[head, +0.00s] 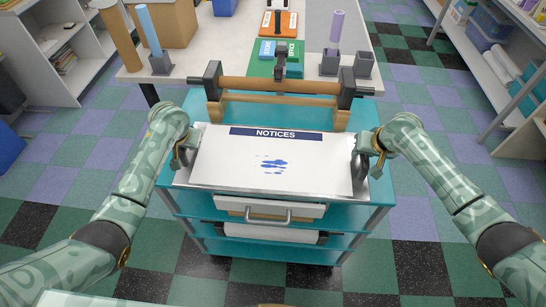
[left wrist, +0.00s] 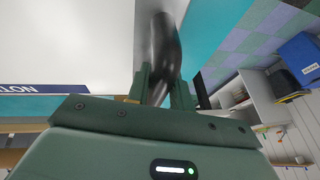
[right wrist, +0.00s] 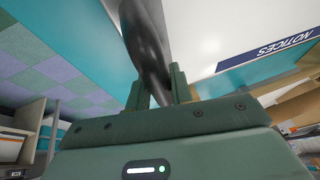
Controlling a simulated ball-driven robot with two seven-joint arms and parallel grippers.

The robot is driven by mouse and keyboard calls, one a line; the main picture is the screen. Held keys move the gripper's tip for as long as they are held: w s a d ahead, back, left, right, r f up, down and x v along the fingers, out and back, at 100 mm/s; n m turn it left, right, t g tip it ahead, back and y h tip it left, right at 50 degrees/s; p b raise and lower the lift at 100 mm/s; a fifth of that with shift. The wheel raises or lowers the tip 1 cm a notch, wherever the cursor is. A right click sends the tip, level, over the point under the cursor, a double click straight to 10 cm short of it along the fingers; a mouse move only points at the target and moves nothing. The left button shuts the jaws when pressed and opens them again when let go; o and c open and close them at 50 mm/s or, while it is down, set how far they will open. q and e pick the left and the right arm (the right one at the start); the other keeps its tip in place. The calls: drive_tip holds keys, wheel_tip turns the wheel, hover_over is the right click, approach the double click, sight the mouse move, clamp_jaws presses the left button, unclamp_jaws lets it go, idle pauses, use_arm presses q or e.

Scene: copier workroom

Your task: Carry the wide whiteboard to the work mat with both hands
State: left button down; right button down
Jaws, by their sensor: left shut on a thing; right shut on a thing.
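The wide whiteboard (head: 238,179) lies flat over the top of a teal cart in the head view, with a dark NOTICES strip at its far edge and a blue ink smear. I cannot tell whether it touches the cart. My left gripper (head: 183,153) is shut on the black handle (left wrist: 163,50) at its left end. My right gripper (head: 369,150) is shut on the black handle (right wrist: 147,45) at its right end. A green mat (head: 259,69), which looks like the work mat, lies on the table beyond the cart, partly hidden by things on and before it.
The teal cart (head: 334,244) stands before me; a wooden roller (head: 270,86) on dark posts crosses its far end. The table (head: 222,52) behind holds a blue tube (head: 149,28), a purple tube (head: 337,27) and grey holders (head: 364,64). Shelves flank both sides, with open floor between.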

use_arm(q)
drive_tip(key=shift+r, duration=0.15)
use_arm(e)
drive_tip(key=shift+w+r, duration=0.1)
drive_tip(key=shift+r, duration=0.1)
